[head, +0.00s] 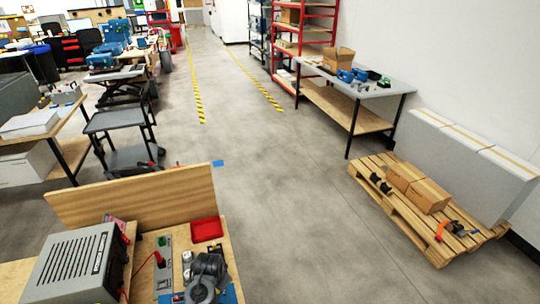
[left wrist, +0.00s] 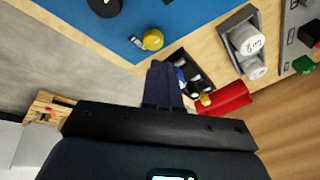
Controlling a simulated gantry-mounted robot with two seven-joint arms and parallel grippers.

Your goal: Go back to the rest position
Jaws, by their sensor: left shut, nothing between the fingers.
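My left gripper (left wrist: 163,85) shows in the left wrist view with its dark fingers together and nothing between them. It is above the wooden workbench (head: 235,262). Beyond the fingertips are a black tray (left wrist: 192,72) and a red tray (left wrist: 225,100), which also shows in the head view (head: 206,229). A blue mat (left wrist: 110,32) carries a dark round part and a small yellow-topped part (left wrist: 153,39). In the head view a dark grey jointed shape covers part of the bench; I cannot tell its fingers there. My right gripper is in neither view.
A grey vented box (head: 75,265) stands at the bench's left, before an upright wooden board (head: 135,207). White-capped cylinders (left wrist: 247,42) sit in a grey holder. A pallet (head: 400,215) with boxes lies right. The floor (head: 285,190) between is clear.

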